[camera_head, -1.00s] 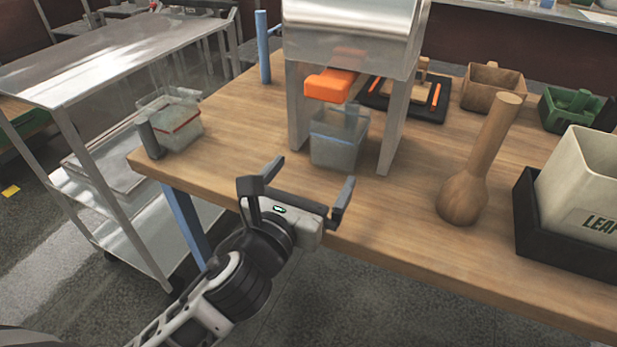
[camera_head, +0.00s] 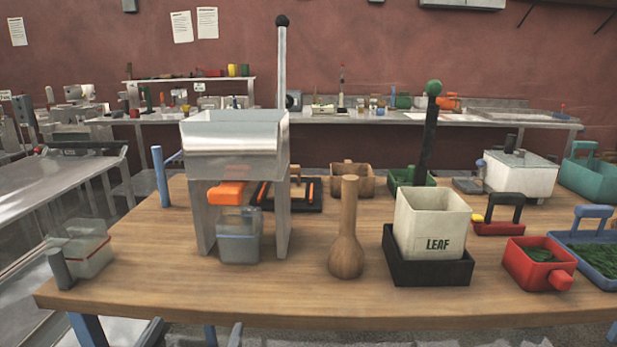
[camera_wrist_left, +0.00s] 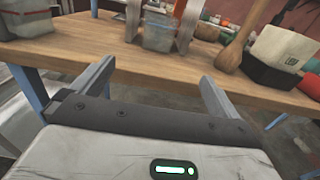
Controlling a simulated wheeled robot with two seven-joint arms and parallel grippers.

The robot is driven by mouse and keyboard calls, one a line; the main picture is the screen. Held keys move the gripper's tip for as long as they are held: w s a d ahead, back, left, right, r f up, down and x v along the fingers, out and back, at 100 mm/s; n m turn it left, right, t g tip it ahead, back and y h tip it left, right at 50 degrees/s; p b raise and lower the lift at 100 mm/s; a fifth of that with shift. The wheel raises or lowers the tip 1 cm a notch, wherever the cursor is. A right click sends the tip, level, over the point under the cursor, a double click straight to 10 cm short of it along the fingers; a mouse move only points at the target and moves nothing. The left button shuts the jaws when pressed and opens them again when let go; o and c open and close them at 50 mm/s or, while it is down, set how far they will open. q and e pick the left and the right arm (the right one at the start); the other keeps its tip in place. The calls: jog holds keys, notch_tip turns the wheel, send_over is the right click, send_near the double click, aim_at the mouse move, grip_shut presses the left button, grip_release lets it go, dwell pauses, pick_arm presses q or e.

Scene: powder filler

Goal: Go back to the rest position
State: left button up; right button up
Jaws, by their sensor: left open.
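My left gripper (camera_wrist_left: 157,72) shows in the left wrist view, its two fingers spread apart with nothing between them. It is in front of the wooden table's (camera_wrist_left: 120,62) near edge. Neither gripper shows in the head view. On the table (camera_head: 320,300) the metal powder filler (camera_head: 235,150) stands with an orange part (camera_head: 226,193) and a clear container (camera_head: 239,240) under it. That container also shows in the left wrist view (camera_wrist_left: 158,37), beyond the fingers and apart from them.
A clear box (camera_head: 85,250) stands at the table's left end. A wooden pestle-shaped tool (camera_head: 347,245), a cream LEAF bin (camera_head: 431,225) in a black tray (camera_head: 430,270) and a red scoop box (camera_head: 535,265) stand to the right. A metal cart (camera_head: 50,185) is at far left.

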pick_arm(q)
jog(key=s+d+f+n+g+h, duration=0.1)
jog(key=s+f+n+g, duration=0.2)
jog(key=s+f+n, duration=0.3)
jog(key=s+d+f+n+g+h, duration=0.1)
jog(key=s+f+n+g, duration=0.3)
jog(key=f+n, duration=1.2)
jog(key=s+n, duration=0.2)
jog(key=n, duration=1)
jog(key=shift+s+f+h, duration=0.2)
jog(key=shift+h, duration=0.1)
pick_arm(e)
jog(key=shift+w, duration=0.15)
